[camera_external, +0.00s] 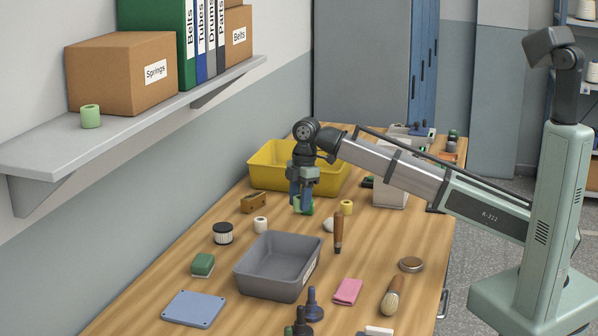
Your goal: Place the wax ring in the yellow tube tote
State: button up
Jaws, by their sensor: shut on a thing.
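The yellow tube tote (266,178) is an open bin at the back of the wooden bench, against the wall side. My gripper (302,203) points down in front of the tote, on the near side of it. Its blue fingers are shut on a small green ring-like piece (309,206), partly hidden by the fingers. Its height over the bench is hard to judge. A small yellow ring-like roll (346,207) stands on the bench just right of my gripper. I cannot tell for sure which piece is the wax ring. The tote's inside is partly hidden by my arm.
A grey bin (263,283) stands in front of my gripper. A white roll (260,225), a brown block (254,203) and a wooden-handled tool (338,235) lie nearby. A shelf (215,82) with boxes, binders and a green roll (90,117) overhangs at left.

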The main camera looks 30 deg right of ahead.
notch_tip(320, 180, up, 5)
jog(key=w+d+n+h, duration=0.1)
jog(key=w+d+n, duration=0.6)
jog(key=w+n, duration=0.5)
jog(key=w+d+n+h, duration=0.1)
jog(key=w+d+n, duration=0.6)
jog(key=w+n, duration=0.5)
jog(key=w+d+n+h, duration=0.1)
jog(key=w+d+n, duration=0.5)
jog(key=w+n, duration=0.6)
jog(key=shift+d+f, duration=0.15)
jog(key=shift+f, duration=3.7)
jog(key=shift+d+f, duration=0.1)
jog(key=shift+f, duration=3.7)
jog(key=shift+f, duration=0.15)
